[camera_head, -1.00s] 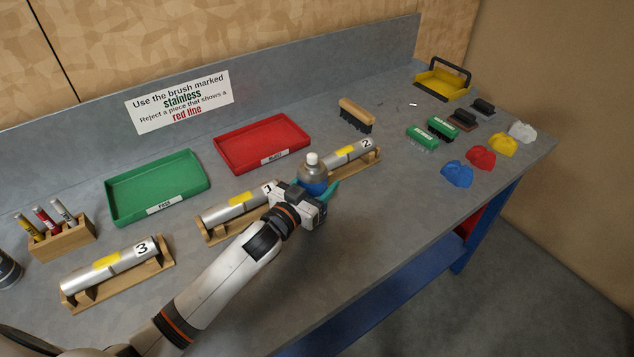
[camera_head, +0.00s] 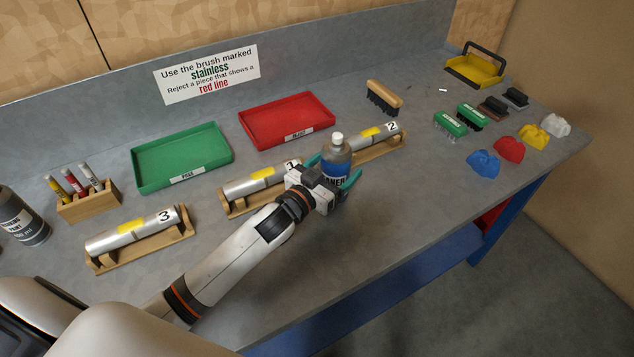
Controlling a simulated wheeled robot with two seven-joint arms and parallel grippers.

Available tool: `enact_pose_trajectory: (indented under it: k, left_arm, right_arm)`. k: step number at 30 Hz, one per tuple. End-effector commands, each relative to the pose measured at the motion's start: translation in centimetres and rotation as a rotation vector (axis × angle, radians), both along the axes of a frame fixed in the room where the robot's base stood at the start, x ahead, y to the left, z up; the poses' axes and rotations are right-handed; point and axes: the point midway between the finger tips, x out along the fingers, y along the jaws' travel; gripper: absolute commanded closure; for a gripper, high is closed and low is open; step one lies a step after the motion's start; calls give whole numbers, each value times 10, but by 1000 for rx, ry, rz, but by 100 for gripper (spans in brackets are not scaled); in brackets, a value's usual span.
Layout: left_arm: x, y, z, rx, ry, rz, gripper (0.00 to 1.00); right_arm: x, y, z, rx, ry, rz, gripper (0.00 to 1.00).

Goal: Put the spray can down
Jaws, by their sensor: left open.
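The spray can (camera_head: 337,160) has a white cap, a grey shoulder and a blue label with white letters. It is upright near the bench's middle, by the gap between tubes 1 and 2. Its base is hidden by my gripper, so contact with the bench cannot be seen. My left gripper (camera_head: 335,174) is open, with one teal finger on each side of the can. My right gripper is not in view. A second, dark grey can (camera_head: 22,218) stands at the left edge.
Tubes 1 (camera_head: 262,178), 2 (camera_head: 368,138) and 3 (camera_head: 130,230) lie in wooden cradles. A green tray (camera_head: 183,182), red tray (camera_head: 290,142) and marker block (camera_head: 90,201) are behind. Brushes (camera_head: 450,125) and coloured cloths (camera_head: 484,162) are at right. The front bench is clear.

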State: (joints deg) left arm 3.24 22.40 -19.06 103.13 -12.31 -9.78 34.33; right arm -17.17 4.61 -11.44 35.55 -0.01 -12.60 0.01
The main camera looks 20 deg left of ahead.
Motion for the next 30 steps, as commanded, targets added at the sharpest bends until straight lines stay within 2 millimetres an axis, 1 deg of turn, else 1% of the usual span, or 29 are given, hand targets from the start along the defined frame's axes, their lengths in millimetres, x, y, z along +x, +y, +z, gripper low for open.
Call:
enact_pose_trajectory:
  k: [1, 6, 9, 13, 18, 30]
  left_arm:
    - [-11, 3, -3, 1, 2, -1, 19]
    - [-48, 14, -4, 0, 3, 0, 19]
    - [-67, 20, -3, 1, 3, 0, 19]
    - [-84, 26, -2, 0, 2, 0, 19]
    - [-95, 29, 0, 0, 0, 0, 19]
    - [-96, 29, 0, 0, 0, 0, 19]
  right_arm:
    - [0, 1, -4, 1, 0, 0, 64]
    - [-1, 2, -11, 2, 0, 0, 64]
    - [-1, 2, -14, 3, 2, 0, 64]
    - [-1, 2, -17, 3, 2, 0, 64]
    - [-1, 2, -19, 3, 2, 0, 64]
    - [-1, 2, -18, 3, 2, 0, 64]
